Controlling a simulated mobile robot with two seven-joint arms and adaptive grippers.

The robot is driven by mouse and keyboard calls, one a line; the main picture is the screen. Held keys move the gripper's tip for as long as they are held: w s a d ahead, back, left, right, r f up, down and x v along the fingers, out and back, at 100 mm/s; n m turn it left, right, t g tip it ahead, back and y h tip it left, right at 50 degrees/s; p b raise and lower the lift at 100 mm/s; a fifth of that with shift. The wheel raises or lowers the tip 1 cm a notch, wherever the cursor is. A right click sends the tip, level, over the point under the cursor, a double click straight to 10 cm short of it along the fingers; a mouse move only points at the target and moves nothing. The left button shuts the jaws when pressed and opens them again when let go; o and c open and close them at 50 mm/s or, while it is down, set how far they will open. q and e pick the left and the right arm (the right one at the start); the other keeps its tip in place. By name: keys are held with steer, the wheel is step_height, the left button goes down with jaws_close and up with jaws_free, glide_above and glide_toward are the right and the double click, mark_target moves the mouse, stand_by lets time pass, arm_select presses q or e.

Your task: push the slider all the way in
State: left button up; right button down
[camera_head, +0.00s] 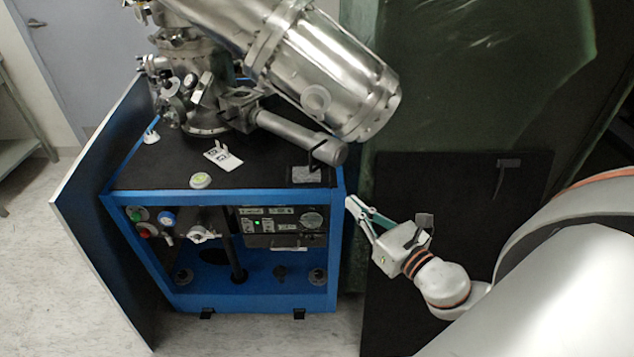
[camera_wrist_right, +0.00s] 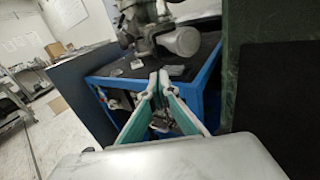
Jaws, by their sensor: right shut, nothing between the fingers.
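The vacuum machine (camera_head: 230,180) is a blue-framed cabinet with a black top and metal chambers. A grey horizontal cylinder (camera_head: 300,135) with a rounded end points right above the cabinet top; it looks like the slider, though I cannot be sure. Its end also shows in the right wrist view (camera_wrist_right: 182,42). My right gripper (camera_head: 352,204) is shut and empty, just right of the cabinet's right front edge and below the cylinder's end. In the right wrist view its fingertips (camera_wrist_right: 158,76) meet in front of the cabinet. The left gripper is not in view.
A large polished metal vessel (camera_head: 330,75) slants above the cylinder. A dark panel (camera_head: 455,230) and greenish sheeting (camera_head: 440,90) stand behind my right arm. An open cabinet door (camera_head: 105,220) is at the left. Pale floor (camera_head: 250,335) lies in front.

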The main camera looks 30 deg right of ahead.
steer(key=p, duration=0.2)
glide_toward(311, 166)
steer(key=w, duration=0.5)
steer(key=shift+w+f+n, duration=0.2)
steer(key=shift+w+n, duration=0.1)
steer(key=shift+w, duration=0.6)
steer(key=shift+w, duration=0.1)
steer(key=shift+w, duration=0.25)
steer(key=w+a, duration=0.1)
steer(key=w, duration=0.1)
steer(key=w+a, duration=0.1)
steer(key=w, duration=0.2)
steer(key=w+p, duration=0.1)
steer(key=w, duration=0.2)
steer(key=shift+w+a+r, duration=0.2)
steer(key=shift+w+a, duration=0.05)
steer(key=shift+a, duration=0.15)
steer(key=w+a, duration=0.1)
steer(key=w, duration=0.2)
steer(key=w+a+b, duration=0.1)
steer(key=w, duration=0.3)
steer(key=w+a, duration=0.1)
steer(key=w, duration=0.2)
steer(key=shift+w+a+f+b, duration=0.2)
steer(key=shift+w+a+b, duration=0.05)
steer(key=shift+w+b, duration=0.1)
steer(key=shift+s+d, duration=0.1)
steer(key=shift+s, duration=0.05)
